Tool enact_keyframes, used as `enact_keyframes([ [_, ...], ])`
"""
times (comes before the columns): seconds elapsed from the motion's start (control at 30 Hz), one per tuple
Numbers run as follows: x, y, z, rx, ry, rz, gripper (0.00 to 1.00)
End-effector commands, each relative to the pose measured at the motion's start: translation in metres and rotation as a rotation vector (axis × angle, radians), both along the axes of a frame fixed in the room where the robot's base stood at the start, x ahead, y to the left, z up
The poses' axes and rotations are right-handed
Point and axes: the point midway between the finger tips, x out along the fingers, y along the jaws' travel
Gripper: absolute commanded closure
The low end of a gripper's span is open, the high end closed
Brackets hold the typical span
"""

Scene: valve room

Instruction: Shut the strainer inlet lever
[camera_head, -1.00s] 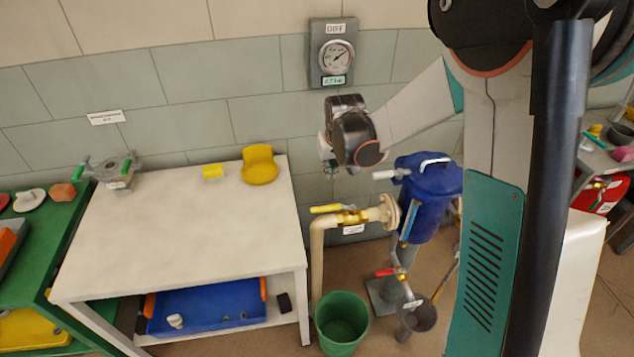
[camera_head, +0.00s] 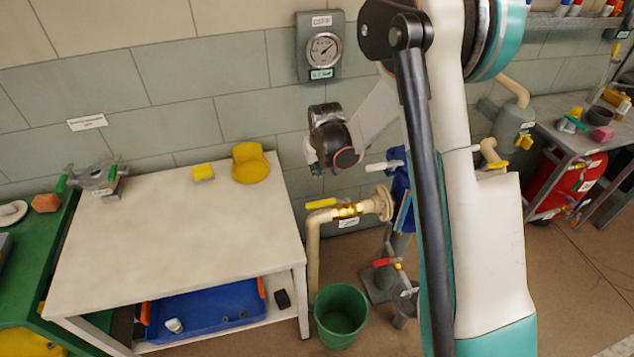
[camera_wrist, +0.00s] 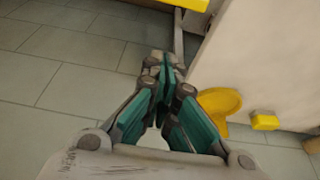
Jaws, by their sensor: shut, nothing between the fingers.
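The strainer inlet lever looks to be the yellow lever (camera_head: 322,202) on the brass valve (camera_head: 346,211) of the beige pipe, beside the blue strainer (camera_head: 400,190). The lever lies roughly along the pipe and points left. The strainer is partly hidden behind my arm. My gripper (camera_head: 316,171) is above the lever in the head view, apart from it, with its fingers small and hard to make out. In the wrist view my gripper (camera_wrist: 165,70) is shut and empty. A yellow strip (camera_wrist: 172,3) at that view's top edge is cut off, and I cannot tell if it is the lever.
A white table (camera_head: 170,240) stands left of the pipe, with a yellow dish (camera_head: 250,165) and yellow block (camera_head: 203,172) at its back. A green bucket (camera_head: 341,318) is below the pipe. A red-handled valve (camera_head: 386,263) is lower right. A gauge (camera_head: 322,48) hangs above.

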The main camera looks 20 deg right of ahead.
Motion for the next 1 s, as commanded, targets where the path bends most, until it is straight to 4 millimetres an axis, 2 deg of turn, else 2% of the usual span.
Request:
enact_keyframes([
  [0.3, 0.018, 0.000, -0.053, 0.000, 0.000, 0.000, 1.00],
  [0.57, 0.032, 0.000, -0.092, 0.000, 0.000, 0.000, 1.00],
  [0.8, 0.003, 0.000, -0.090, 0.000, -0.001, 0.000, 1.00],
  [1.0, -0.008, 0.000, -0.089, 0.000, -0.001, 0.000, 1.00],
])
